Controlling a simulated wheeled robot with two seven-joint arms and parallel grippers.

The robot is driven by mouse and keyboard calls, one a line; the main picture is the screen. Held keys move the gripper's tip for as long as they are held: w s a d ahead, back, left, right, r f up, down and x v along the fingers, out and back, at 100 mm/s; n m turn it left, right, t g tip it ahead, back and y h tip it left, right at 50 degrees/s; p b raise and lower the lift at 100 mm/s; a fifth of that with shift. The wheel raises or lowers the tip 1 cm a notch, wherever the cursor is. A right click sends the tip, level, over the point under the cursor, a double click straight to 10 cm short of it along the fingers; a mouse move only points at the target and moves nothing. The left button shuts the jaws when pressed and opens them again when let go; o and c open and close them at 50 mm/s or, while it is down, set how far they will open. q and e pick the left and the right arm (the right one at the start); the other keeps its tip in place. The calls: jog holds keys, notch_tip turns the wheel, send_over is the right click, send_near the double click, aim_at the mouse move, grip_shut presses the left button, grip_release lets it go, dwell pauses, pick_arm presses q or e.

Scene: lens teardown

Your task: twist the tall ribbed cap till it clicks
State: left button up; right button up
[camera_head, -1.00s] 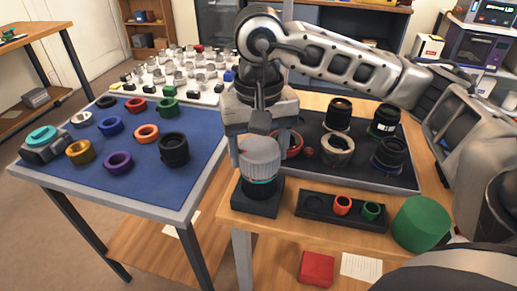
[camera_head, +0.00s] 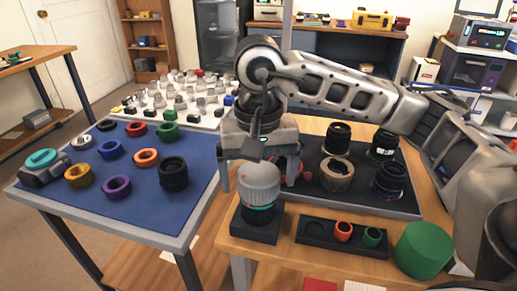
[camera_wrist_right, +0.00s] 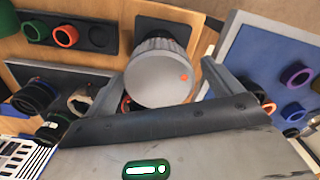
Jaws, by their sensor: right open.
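The tall ribbed cap (camera_head: 260,184) is grey and stands upright on a black square base (camera_head: 256,228) at the near left corner of the wooden table. A teal ring shows under it. In the right wrist view the cap's flat round top (camera_wrist_right: 158,80) carries a red dot near its edge. My right gripper (camera_head: 259,172) points down over the cap, open, with one finger on each side. In the right wrist view the fingers (camera_wrist_right: 170,72) stand clear of the cap's ribbed side. My left gripper is not in view.
A black holder (camera_head: 318,243) with a red and a green ring lies right of the base, beside a green cylinder (camera_head: 422,250). A dark tray (camera_head: 360,200) with lens parts lies behind. A blue mat (camera_head: 135,208) with coloured rings covers the left table.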

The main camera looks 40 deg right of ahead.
aim_at(259, 171)
jog(key=shift+r, duration=0.3)
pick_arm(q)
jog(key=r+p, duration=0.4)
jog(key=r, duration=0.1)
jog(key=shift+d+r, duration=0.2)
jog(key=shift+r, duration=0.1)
pick_arm(e)
notch_tip(259, 171, up, 16)
jog(key=shift+f, duration=0.25)
